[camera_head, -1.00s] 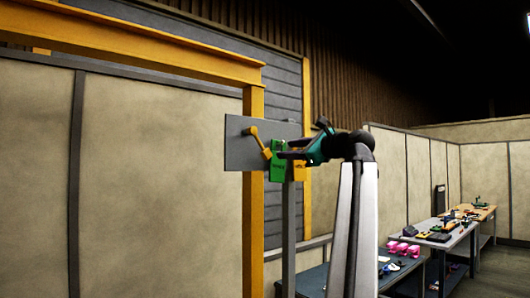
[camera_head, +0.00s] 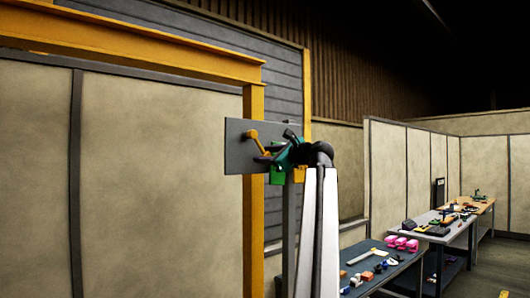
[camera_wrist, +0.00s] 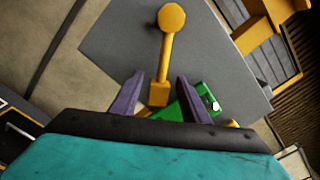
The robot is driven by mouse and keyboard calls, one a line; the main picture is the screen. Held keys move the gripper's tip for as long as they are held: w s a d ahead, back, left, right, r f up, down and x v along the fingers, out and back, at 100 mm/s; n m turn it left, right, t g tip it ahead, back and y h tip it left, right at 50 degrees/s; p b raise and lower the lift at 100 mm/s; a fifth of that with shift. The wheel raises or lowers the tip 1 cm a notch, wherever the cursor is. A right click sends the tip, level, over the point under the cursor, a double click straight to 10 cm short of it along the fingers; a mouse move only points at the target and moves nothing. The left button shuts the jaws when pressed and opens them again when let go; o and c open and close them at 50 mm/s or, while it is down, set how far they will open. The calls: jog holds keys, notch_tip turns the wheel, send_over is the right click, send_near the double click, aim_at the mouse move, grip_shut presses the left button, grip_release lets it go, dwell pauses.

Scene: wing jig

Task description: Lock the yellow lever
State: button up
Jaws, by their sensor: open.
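The yellow lever (camera_head: 259,144) is on a grey plate (camera_head: 239,150) in the head view, its knob end up and to the left. In the wrist view the lever (camera_wrist: 165,56) shows its round knob at the top and its square block lower down. My gripper (camera_wrist: 156,82) is open, with its two purple-grey fingers on either side of the lower lever in that view. I cannot tell whether they touch it. In the head view my gripper (camera_head: 267,154) is close to the lever's lower end, and my arm hides part of the plate.
A green block (camera_wrist: 187,104) lies just right of the lever, partly behind the right finger. A yellow block (camera_head: 299,174) sits right of it in the head view. A yellow post (camera_head: 254,220) stands behind the plate. Benches with loose items (camera_head: 376,262) are at the right.

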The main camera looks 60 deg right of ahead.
jog(key=shift+w+d, duration=0.1)
jog(key=shift+w, duration=0.2)
grip_shut()
jog(key=shift+s, duration=0.1)
